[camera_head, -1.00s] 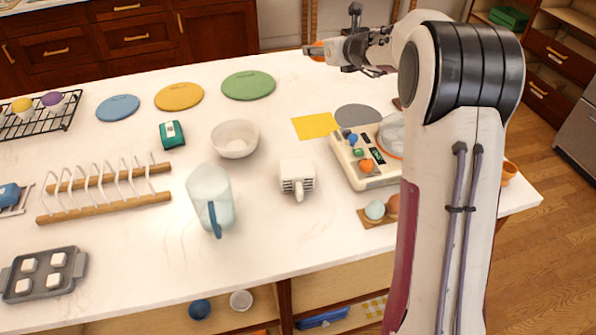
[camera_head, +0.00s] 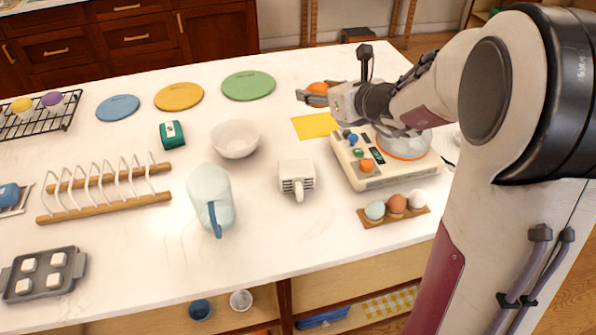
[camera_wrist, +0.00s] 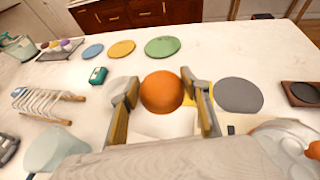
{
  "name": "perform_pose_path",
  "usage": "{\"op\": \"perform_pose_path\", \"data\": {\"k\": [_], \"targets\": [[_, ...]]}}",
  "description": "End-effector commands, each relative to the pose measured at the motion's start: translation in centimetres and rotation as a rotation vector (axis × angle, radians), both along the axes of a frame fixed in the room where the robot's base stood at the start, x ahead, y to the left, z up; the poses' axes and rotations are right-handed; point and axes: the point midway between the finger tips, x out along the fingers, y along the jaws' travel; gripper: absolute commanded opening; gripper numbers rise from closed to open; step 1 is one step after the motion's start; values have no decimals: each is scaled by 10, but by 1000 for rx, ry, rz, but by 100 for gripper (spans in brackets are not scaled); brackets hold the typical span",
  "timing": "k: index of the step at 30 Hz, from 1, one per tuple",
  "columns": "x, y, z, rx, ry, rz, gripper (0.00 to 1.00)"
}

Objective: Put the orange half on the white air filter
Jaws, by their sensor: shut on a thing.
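My gripper (camera_head: 316,97) is shut on the orange half (camera_head: 317,88) and holds it above the far part of the worktop, near a yellow sheet. In the wrist view the orange half (camera_wrist: 162,91) sits between the two fingers of my gripper (camera_wrist: 163,97), its rounded side showing. A white block with a slatted front (camera_head: 296,175), apparently the white air filter, stands on the worktop, nearer the front than my gripper. In the wrist view a pale surface below the orange half may be this block, partly hidden by my gripper.
A white bowl (camera_head: 235,139) stands left of the block, with a clear jug (camera_head: 210,197) nearer the front. A cream device with knobs (camera_head: 375,178) stands to the right, behind an egg holder (camera_head: 428,211). The yellow sheet (camera_head: 314,126) lies flat. Bare worktop surrounds the block.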

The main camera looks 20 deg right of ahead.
Motion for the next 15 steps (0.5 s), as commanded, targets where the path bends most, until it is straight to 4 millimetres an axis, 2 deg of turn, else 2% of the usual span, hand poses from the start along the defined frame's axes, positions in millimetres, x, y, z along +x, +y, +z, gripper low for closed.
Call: {"op": "perform_pose_path", "data": {"k": [6,12,15], "targets": [[-34,21,-19,2,2,45,23],[-52,36,-35,1,1,87,23],[-52,40,-32,0,-3,107,23]]}}
